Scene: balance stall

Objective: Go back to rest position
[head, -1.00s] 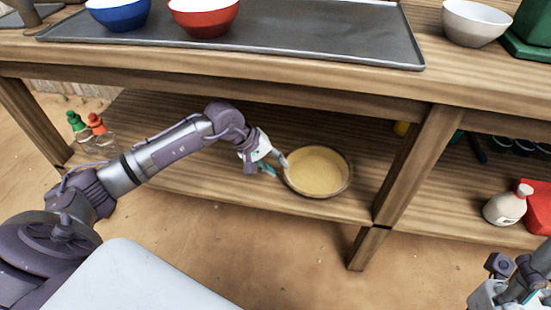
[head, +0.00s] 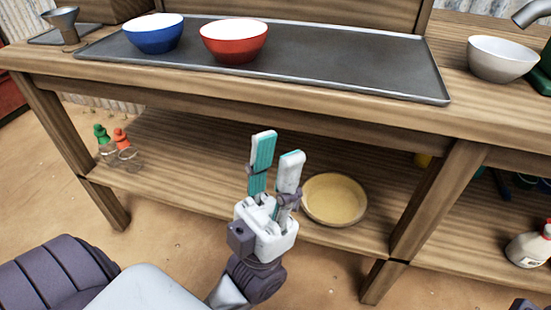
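My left gripper (head: 277,165) is in the middle of the head view, raised in front of the table's lower shelf. Its two white fingers with teal pads point up and stand apart, with nothing between them. A round yellowish dish (head: 335,199) sits on the lower shelf (head: 185,180), just right of the gripper and apart from it as far as I can tell. My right gripper is not clearly seen; only a dark bit of an arm shows at the bottom right corner.
On the wooden table (head: 250,95), a dark tray (head: 340,70) carries a blue bowl (head: 154,35) and a red bowl (head: 235,42). A white bowl (head: 501,60) stands at the right. Two capped bottles (head: 128,155) and a white jug (head: 530,247) are on the shelf. Bare floor lies in front.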

